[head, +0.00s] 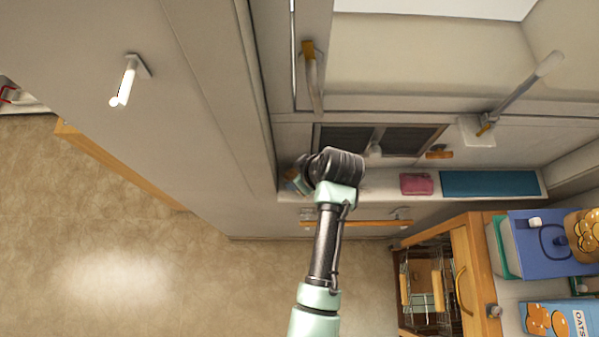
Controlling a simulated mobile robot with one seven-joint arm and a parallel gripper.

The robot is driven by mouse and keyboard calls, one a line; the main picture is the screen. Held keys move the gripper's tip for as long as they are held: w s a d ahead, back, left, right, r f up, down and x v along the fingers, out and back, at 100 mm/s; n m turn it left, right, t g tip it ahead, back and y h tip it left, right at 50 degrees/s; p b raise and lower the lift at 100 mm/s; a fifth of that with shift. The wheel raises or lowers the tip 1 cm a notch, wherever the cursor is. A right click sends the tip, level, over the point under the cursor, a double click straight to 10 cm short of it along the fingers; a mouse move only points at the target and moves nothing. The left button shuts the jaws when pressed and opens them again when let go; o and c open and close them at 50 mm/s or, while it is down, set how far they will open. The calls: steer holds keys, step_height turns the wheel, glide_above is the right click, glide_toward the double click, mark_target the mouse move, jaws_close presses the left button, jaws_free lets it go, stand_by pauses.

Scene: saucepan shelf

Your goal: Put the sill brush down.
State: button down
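My arm reaches up the middle of the head view to a white sill (375,187) below a window. My gripper (336,166) is at the left part of this sill. The dark wrist hides its fingers, so I cannot tell whether they are open or shut, or on what. A small teal and brown thing (297,182) shows just left of my gripper; I cannot tell what it is or whether it is held. I cannot make out the sill brush for certain.
A folded pink cloth (417,184) and a flat teal mat (488,184) lie on the sill, right of my gripper. A rail (350,223) runs below the sill. A wire basket (425,285) and a counter with an oats box (558,320) are at lower right. Open floor (130,260) is at left.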

steer(key=shift+w+f, duration=0.15)
steer(key=shift+f, duration=0.25)
steer(key=shift+f, duration=0.2)
steer(key=c, duration=0.6)
jaws_free()
steer(key=shift+r, duration=0.1)
steer(key=v, duration=1.2)
